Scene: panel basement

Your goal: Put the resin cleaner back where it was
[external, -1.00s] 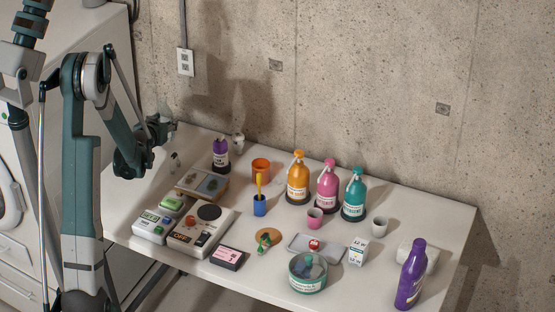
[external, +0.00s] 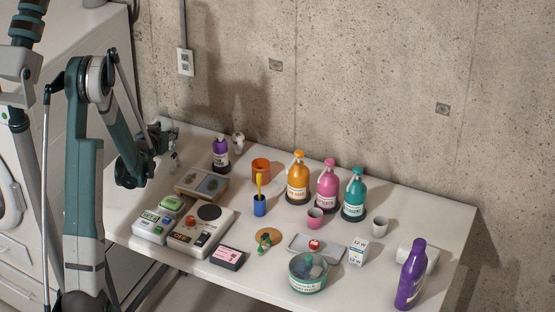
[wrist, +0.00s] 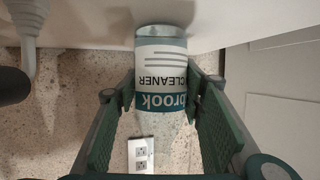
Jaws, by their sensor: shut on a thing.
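The resin cleaner (wrist: 163,68) is a clear, round container with a white and teal label reading "brook" and "CLEANER", upside down in the wrist view. My gripper (wrist: 162,82) has its green fingers on either side of it and is shut on it. In the external view my gripper (external: 166,134) is over the far left end of the table, by the wall. The container is small and hard to make out there. I cannot tell whether its base touches the table.
A purple bottle (external: 221,153) and a white item (external: 238,143) stand just right of my gripper. A framed tray (external: 201,184) lies in front. Orange (external: 298,182), pink (external: 327,187) and teal (external: 354,198) bottles stand farther right. A wall outlet (external: 185,62) is above.

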